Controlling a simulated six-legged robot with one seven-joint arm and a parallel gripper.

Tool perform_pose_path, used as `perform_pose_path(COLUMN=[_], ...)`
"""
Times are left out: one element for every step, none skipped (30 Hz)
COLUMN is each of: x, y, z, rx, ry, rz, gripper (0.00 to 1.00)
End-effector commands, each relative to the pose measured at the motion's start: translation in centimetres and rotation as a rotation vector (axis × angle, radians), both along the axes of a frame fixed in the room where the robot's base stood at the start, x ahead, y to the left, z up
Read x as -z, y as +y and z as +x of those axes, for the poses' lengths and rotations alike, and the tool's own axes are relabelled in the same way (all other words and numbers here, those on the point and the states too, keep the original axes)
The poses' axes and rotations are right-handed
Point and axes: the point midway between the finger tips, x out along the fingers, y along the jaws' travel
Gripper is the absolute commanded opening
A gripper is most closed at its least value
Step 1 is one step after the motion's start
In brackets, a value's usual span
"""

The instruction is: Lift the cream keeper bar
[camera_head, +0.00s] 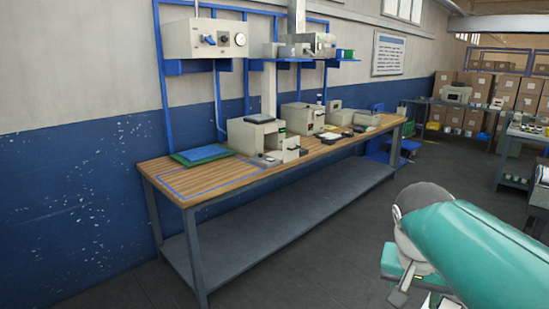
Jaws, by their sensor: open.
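I cannot pick out the cream keeper bar for certain. Several cream machine housings stand on the wooden workbench (160,166), among them a boxy cream machine (246,137) with a smaller block at its front right, and a second cream machine (302,117) behind it. Any bar on them is too small to tell at this distance. My teal and white arm fills the lower right, in front of the floor and well apart from the bench. My gripper's fingers cannot be made out.
A green-and-blue mat (201,154) lies at the bench's near left. A cream control box (216,39) hangs on the blue wall frame above. A grey lower shelf (270,225) runs under the bench. Cartons (505,95) stand at the back right. Floor before the bench is clear.

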Motion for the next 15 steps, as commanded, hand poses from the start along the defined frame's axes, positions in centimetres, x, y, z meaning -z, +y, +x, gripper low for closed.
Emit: perform_pose_path(x=[0.4, 0.7, 1.2, 1.5, 1.9, 2.4, 2.7, 3.1, 3.5, 3.8, 4.1, 4.3, 4.5, 4.6, 4.7], y=[1.8, 2.8, 4.1, 5.1, 6.0, 7.1, 7.9, 8.6, 9.4, 9.9, 10.3, 10.7, 11.0, 11.1, 11.3], z=[-1.2, -1.7, -2.5, -3.1, -3.6, -4.3, -4.9, -5.3, -5.8, -6.2, -6.5, -6.8, -7.0, -7.1, -7.2], rx=[-0.082, -0.131, -0.198, -0.246, -0.293, -0.352, -0.392, -0.43, -0.473, -0.501, -0.524, -0.55, -0.565, -0.575, -0.584], ry=[-0.031, -0.048, -0.072, -0.088, -0.107, -0.131, -0.147, -0.162, -0.181, -0.194, -0.204, -0.214, -0.222, -0.227, -0.231], rz=[0.021, 0.031, 0.042, 0.048, 0.054, 0.058, 0.06, 0.06, 0.059, 0.058, 0.057, 0.054, 0.053, 0.051, 0.05], gripper=[0.47, 0.47, 0.47, 0.47, 0.47, 0.47, 0.47, 0.47, 0.47, 0.47, 0.47, 0.47, 0.43, 0.37, 0.3])
